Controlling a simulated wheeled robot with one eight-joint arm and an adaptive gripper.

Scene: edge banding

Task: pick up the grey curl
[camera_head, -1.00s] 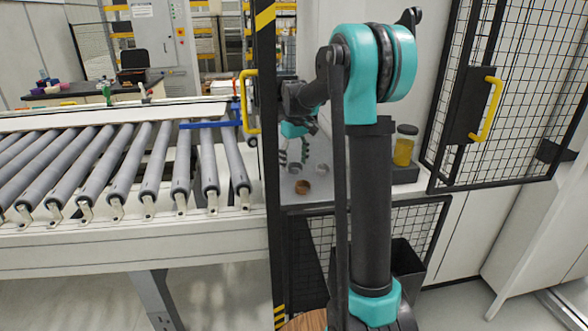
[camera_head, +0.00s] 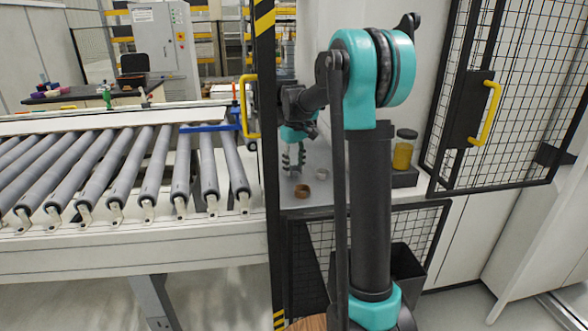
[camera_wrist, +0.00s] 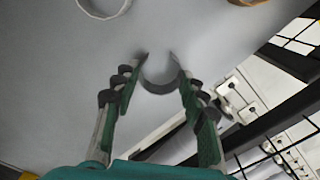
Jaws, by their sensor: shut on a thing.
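The grey curl (camera_wrist: 158,86) is a curved grey strip between my two fingertips in the wrist view. My gripper (camera_wrist: 158,60) has its green, dark-padded fingers closed in on it from both sides. In the head view my gripper (camera_head: 293,168) reaches down over the light worktop behind the black and yellow post. The curl is hard to make out there between the fingers. Whether it is clear of the worktop cannot be told.
A brown curl (camera_head: 302,190) and a pale curl (camera_head: 322,174) lie close by on the worktop (camera_head: 310,203). A yellow jar (camera_head: 402,155) stands to the right. The post (camera_head: 266,100) and roller conveyor (camera_head: 120,165) are on the left. Black mesh (camera_wrist: 285,70) borders the worktop.

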